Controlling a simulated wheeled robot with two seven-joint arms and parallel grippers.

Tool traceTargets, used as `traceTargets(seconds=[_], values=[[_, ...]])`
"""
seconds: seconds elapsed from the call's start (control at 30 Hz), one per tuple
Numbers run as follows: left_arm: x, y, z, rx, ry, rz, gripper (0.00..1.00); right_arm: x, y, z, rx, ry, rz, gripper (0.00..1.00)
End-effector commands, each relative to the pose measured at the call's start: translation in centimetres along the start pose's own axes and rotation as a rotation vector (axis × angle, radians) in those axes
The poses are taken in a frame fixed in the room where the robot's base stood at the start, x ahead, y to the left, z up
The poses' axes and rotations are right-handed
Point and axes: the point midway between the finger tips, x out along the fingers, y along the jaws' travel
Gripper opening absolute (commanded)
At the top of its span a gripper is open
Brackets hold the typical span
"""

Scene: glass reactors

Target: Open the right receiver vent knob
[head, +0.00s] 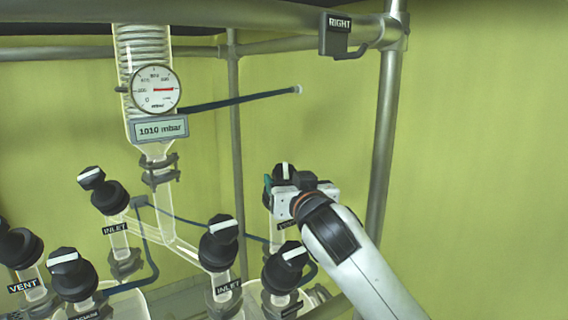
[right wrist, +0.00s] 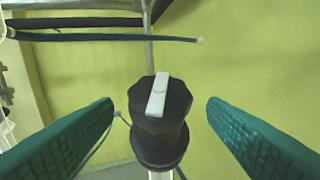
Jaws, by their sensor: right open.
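The vent knob is black with a white pointer bar on top; in the head view this knob (head: 284,172) shows only in part behind my right gripper (head: 276,190). A label below it is mostly hidden. In the right wrist view the black knob (right wrist: 160,118) stands between the two green fingers of my right gripper (right wrist: 160,125), with a gap on each side. Its white bar points almost straight up in the picture, leaning slightly right. The right gripper is open and empty. My left gripper is not in view.
Other black knobs stand close by: two marked INLET (head: 218,243) (head: 104,190), one marked VENT (head: 18,250) and several more in front. A gauge (head: 156,88) hangs on the glass column. A metal post (head: 384,130) with a RIGHT sign (head: 340,36) rises beside my right arm.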

Motion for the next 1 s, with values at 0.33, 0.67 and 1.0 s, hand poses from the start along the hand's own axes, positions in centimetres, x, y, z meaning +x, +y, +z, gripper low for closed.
traceTargets(seconds=[0.33,0.67,1.0], values=[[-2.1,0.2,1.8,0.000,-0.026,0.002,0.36,3.4,0.1,0.1,0.001,0.000,0.001,0.67],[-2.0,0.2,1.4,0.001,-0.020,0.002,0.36,3.5,0.1,0.0,0.001,-0.001,0.001,0.60],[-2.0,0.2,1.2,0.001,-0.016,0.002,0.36,3.5,0.0,0.0,-0.001,-0.001,0.002,0.22]])
